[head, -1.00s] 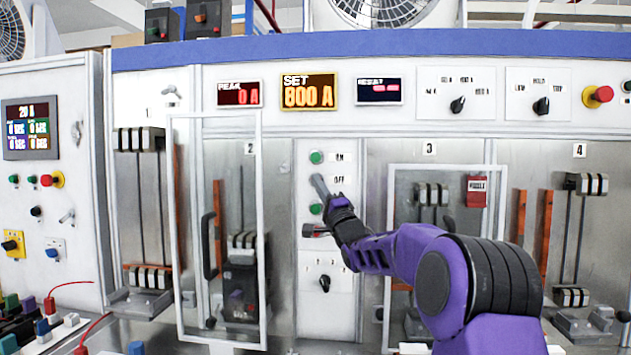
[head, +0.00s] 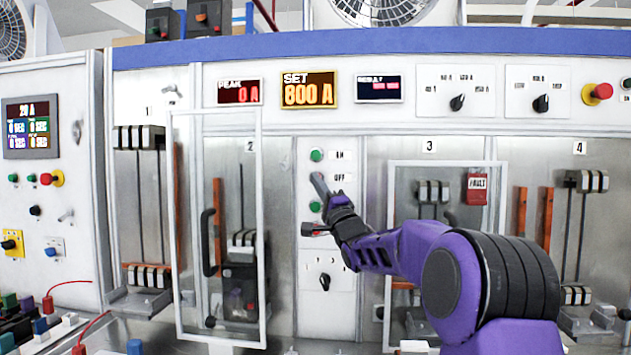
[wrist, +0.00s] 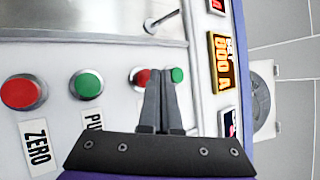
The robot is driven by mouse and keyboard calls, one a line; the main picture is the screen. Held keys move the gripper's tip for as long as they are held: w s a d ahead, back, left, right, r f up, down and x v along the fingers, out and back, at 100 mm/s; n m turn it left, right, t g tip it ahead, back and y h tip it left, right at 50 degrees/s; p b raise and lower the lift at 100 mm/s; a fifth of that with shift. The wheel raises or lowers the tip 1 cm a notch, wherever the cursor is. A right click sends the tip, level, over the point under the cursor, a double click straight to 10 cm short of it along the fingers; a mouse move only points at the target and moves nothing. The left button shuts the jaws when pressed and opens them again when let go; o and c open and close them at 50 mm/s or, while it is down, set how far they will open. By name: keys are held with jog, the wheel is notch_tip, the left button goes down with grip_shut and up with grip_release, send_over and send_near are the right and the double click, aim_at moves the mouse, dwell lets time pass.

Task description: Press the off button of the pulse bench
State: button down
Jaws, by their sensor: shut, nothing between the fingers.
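The pulse bench's button column (head: 345,237) is in the middle of the head view. The green ON button (head: 316,155) is above my gripper (head: 317,177), whose tips hide the OFF button there. In the wrist view my shut, empty gripper (wrist: 163,74) points at the panel. The red OFF button (wrist: 138,77) shows partly behind its left finger, and the green ON button (wrist: 177,75) is just right of the tips. I cannot tell whether the tips touch the panel.
In the wrist view a green button (wrist: 87,84) and the red ZERO button (wrist: 22,92) are left of the gripper. A clear framed door (head: 259,240) stands left of the column. Another framed door (head: 391,200) is to the right, behind my arm. The SET display (head: 309,91) is above.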

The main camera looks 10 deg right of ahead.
jog(key=s+b, duration=0.1)
jog(key=s+a+b, duration=0.1)
jog(key=s, duration=0.1)
jog(key=s+b, duration=0.1)
jog(key=shift+s+a+b, duration=0.3)
jog(key=shift+s+b, duration=0.1)
dwell(0.6)
